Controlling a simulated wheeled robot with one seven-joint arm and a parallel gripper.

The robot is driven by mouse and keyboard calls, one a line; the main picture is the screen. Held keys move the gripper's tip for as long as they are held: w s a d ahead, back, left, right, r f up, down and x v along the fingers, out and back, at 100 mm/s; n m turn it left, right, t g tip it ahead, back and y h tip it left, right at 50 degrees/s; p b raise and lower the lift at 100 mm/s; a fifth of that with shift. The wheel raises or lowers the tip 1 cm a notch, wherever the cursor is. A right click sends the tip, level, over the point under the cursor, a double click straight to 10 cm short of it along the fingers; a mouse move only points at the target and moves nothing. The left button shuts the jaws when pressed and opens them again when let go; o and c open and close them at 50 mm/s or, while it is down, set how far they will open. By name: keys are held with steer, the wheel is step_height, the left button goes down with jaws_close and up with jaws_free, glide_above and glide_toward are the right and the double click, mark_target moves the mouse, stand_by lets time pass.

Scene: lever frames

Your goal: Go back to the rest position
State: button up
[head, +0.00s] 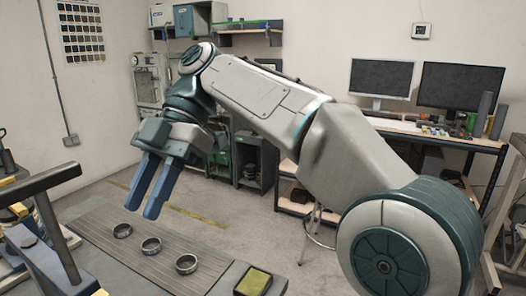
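My gripper (143,209) hangs from the end of my arm at left centre, with its two blue fingers pointing down. The fingers stand a little apart and nothing shows between them. The gripper is above the far part of a grey slatted surface (92,232). Three dark metal rings lie on that surface in a row: a left ring (122,230), a middle ring (151,245) and a right ring (187,264). The fingertips appear above the rings and apart from them. My arm reaches across the picture from the lower right.
A lever frame (50,225) stands at the left edge. A yellow-topped block (253,281) sits at the slatted surface's right end. A desk (440,135) with two monitors (380,77) is at the back right. Open floor (240,205) lies beyond the slatted surface.

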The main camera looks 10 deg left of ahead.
steer(key=w+d+f+m+t+p, duration=0.1)
steer(key=w+d+f+m+t, duration=0.2)
steer(key=d+f+m, duration=0.35)
steer(key=w+d+f+m+t+p, duration=0.2)
steer(key=w+d+f+m+t, duration=0.15)
steer(key=d+m, duration=0.5)
steer(key=s+d+f+m+t+h+p, duration=0.1)
steer(key=s+d+f+m+t, duration=0.1)
steer(key=d+f+m, duration=0.4)
steer(key=s+d+f+m+t+h+p, duration=0.1)
steer(key=d+f+m, duration=0.4)
steer(key=d+m, duration=0.5)
steer(key=s+d+t+h, duration=0.1)
steer(key=s+d, duration=0.1)
steer(key=d, duration=0.2)
steer(key=shift+s+d+f+m+p, duration=0.3)
steer(key=shift+s+d+f+m, duration=0.05)
steer(key=shift+m, duration=0.05)
steer(key=shift+t, duration=0.25)
